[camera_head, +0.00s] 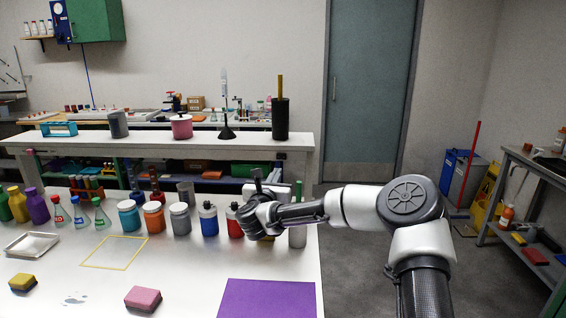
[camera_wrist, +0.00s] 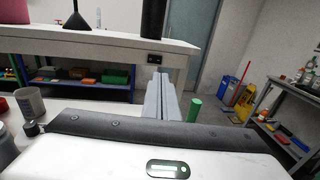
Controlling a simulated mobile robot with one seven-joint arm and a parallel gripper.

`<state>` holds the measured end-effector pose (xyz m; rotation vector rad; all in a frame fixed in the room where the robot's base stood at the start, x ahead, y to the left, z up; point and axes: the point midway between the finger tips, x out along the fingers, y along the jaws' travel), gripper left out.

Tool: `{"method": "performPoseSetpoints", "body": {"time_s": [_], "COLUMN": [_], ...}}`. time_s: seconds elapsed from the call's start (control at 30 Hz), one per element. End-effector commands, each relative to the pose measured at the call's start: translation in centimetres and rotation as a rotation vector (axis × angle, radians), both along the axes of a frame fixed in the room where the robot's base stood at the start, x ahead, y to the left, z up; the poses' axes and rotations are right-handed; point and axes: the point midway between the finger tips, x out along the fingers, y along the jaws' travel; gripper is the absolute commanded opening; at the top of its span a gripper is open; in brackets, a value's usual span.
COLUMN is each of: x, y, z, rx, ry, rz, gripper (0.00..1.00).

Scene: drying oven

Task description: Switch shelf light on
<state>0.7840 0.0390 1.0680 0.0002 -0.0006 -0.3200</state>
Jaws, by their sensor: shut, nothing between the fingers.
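A small dark switch plate (camera_wrist: 154,59) is on the front edge of the white raised shelf (camera_wrist: 105,42) in the wrist view. Its rocker position is too small to tell. In the head view my gripper (camera_head: 257,178) is above the bench's back right part.
Several bottles and jars, including a blue one (camera_head: 208,219) and a red one (camera_head: 234,222), line the bench left of my gripper. A green cylinder (camera_wrist: 194,109) stands close right of the fingers. A black canister (camera_head: 280,119) stands on the shelf.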

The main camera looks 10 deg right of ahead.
Motion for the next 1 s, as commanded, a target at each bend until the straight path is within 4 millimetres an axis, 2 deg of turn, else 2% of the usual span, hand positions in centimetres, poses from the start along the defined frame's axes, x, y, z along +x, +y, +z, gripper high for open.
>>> {"method": "performPoseSetpoints", "body": {"time_s": [0.3,0.5,0.7,1.0], "x": [6.6,9.6,11.0,11.3], "y": [-2.1,-3.2,-3.6,-3.7], "z": [-0.1,-0.1,0.0,0.0], "rx": [0.002,0.001,0.0,-0.001], "ry": [0.0,0.001,0.0,0.0], "rz": [-0.001,-0.001,0.001,0.002], "gripper": [0.0,0.0,0.0,0.0]}}
